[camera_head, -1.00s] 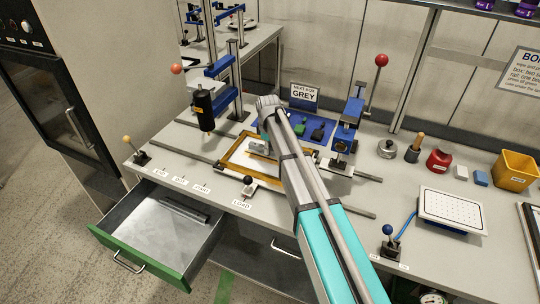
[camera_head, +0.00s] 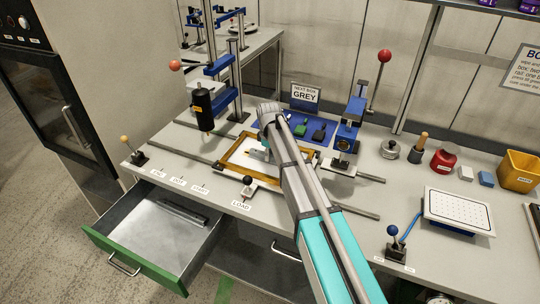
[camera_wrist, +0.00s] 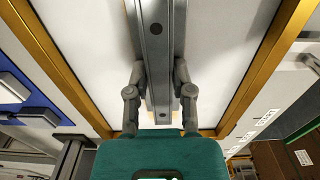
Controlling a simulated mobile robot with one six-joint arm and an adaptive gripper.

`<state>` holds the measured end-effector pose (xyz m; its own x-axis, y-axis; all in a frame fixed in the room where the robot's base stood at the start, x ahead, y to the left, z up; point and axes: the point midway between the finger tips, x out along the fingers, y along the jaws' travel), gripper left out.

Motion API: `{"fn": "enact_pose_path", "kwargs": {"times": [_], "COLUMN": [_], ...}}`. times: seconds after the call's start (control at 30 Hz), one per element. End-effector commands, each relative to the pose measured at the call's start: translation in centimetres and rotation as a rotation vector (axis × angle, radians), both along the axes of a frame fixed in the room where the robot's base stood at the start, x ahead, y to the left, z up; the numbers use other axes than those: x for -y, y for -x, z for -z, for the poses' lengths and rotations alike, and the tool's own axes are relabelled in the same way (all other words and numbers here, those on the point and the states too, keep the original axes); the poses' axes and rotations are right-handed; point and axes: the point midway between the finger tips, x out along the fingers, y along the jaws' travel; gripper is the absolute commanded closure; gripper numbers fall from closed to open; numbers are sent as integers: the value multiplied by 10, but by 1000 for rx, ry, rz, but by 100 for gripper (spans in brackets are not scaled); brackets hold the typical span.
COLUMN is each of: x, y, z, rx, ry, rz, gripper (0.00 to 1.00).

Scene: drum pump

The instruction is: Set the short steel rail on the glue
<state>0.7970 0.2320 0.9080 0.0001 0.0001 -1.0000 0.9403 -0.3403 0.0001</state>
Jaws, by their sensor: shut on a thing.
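In the wrist view my gripper (camera_wrist: 160,82) is shut on the short steel rail (camera_wrist: 156,40), a grey channel with dark holes. One finger is on each side of it. The rail lies lengthwise over a white panel (camera_wrist: 222,50) inside a gold-brown frame (camera_wrist: 262,62). I cannot tell whether the rail touches the panel. No glue can be made out; the rail and gripper may cover it. In the head view the frame (camera_head: 232,151) sits on the bench, and my arm hides most of the gripper and rail.
An open drawer (camera_head: 150,238) with a dark rail (camera_head: 184,214) inside juts out at the front left. A black cylinder on a blue post (camera_head: 203,108) stands left of the frame. A blue press with a red knob (camera_head: 384,56) stands right. A white perforated tray (camera_head: 457,212) lies farther right.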

Motion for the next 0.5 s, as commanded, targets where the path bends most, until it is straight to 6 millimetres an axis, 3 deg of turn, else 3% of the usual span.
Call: {"fn": "enact_pose_path", "kwargs": {"times": [0.03, 0.2, 0.5], "x": [0, 0, 1], "y": [0, 0, 0], "z": [1, 0, 0], "rx": [0, 0, 0], "ry": [0, 0, 0], "rz": [0, 0, 1], "gripper": [64, 35, 35]}}
